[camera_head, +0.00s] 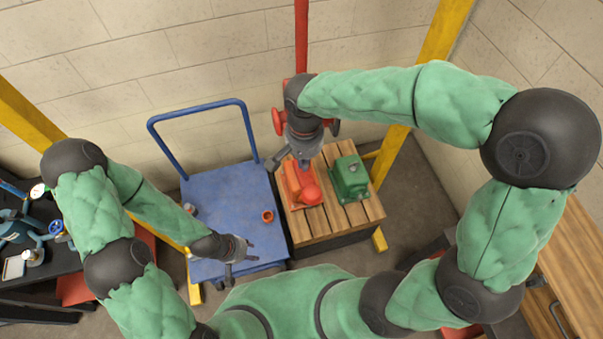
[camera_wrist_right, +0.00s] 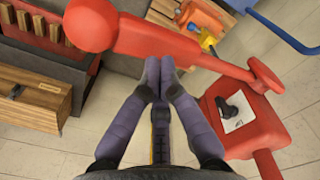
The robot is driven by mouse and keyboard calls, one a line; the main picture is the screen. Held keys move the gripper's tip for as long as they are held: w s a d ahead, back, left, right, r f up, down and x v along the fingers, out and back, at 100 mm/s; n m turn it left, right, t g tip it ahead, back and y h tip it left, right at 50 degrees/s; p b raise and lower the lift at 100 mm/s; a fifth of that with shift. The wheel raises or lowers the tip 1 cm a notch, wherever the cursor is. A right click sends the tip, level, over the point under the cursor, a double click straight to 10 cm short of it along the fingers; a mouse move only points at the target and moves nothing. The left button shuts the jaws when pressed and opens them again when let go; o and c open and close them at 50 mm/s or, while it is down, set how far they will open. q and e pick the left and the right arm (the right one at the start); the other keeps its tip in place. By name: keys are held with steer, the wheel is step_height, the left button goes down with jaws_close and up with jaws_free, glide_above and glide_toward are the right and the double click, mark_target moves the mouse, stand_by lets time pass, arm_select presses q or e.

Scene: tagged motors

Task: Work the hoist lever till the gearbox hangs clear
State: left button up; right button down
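The red hoist lever (camera_wrist_right: 200,55) crosses the right wrist view, with a ball knob (camera_wrist_right: 90,25) at its left end. An orange-red unit (camera_head: 295,182) and a green unit (camera_head: 349,178) sit on the slatted wooden top. I cannot tell which is the gearbox, and no hook or chain shows clearly. My left gripper (camera_head: 245,258) is open and empty over the blue trolley's front edge.
The blue trolley (camera_head: 225,195) holds a small orange cup (camera_head: 267,216). The slatted wooden stand (camera_head: 365,212) is beside it. The red hoist housing (camera_wrist_right: 235,115) carries a white label. A dark bench with parts is at left, a wooden cabinet (camera_head: 570,255) at right.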

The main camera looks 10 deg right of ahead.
step_height(320, 180, up, 7)
steer(key=p, duration=0.5)
stand_by(0.3)
stand_by(0.5)
